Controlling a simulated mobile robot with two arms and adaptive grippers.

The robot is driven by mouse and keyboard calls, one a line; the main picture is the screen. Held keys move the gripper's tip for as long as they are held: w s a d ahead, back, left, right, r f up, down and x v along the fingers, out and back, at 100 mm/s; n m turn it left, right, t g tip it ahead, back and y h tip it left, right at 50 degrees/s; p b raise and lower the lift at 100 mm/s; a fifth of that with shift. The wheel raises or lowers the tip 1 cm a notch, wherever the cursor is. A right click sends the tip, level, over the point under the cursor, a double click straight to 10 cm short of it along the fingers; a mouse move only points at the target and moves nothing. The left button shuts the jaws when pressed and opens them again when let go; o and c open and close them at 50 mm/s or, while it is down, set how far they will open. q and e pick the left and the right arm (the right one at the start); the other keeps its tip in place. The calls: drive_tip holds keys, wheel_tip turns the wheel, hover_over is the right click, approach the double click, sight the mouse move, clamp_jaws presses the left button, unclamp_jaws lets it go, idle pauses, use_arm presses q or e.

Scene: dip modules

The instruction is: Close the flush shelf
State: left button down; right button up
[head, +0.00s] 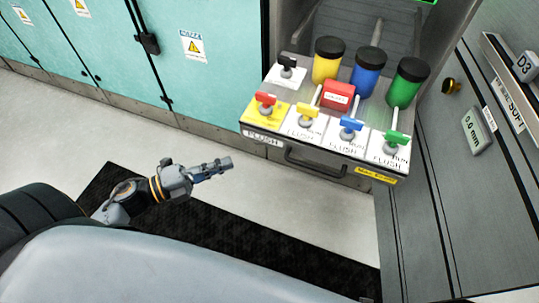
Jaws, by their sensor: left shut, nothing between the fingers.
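The flush shelf (264,135) is a grey metal drawer that sticks out of the cabinet at the upper right. Its front carries a dark handle bar (315,167) and a "FLUSH" label. On it are red, yellow, blue and green levers and a black one, with yellow, blue and green canisters behind them. My left gripper (226,164) is shut and empty, to the left of the shelf front and apart from it, over the floor. My right gripper is not in view.
A teal cabinet wall (110,50) with warning signs runs along the upper left. A grey panel (440,180) with a small display (476,130) stands at the right of the shelf. A black mat (250,235) lies on the pale floor. The floor before the shelf is clear.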

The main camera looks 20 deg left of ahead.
use_arm(q)
approach(282, 135)
drive_tip(key=shift+m, duration=0.3)
drive_tip(key=x, duration=0.5)
drive_tip(key=shift+s+d+r, duration=0.1)
drive_tip(key=shift+s+d, duration=0.2)
drive_tip(key=shift+d, duration=0.15)
drive_tip(key=shift+w, duration=0.6)
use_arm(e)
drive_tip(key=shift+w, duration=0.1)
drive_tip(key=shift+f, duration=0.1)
use_arm(q)
drive_tip(key=shift+w, duration=0.15)
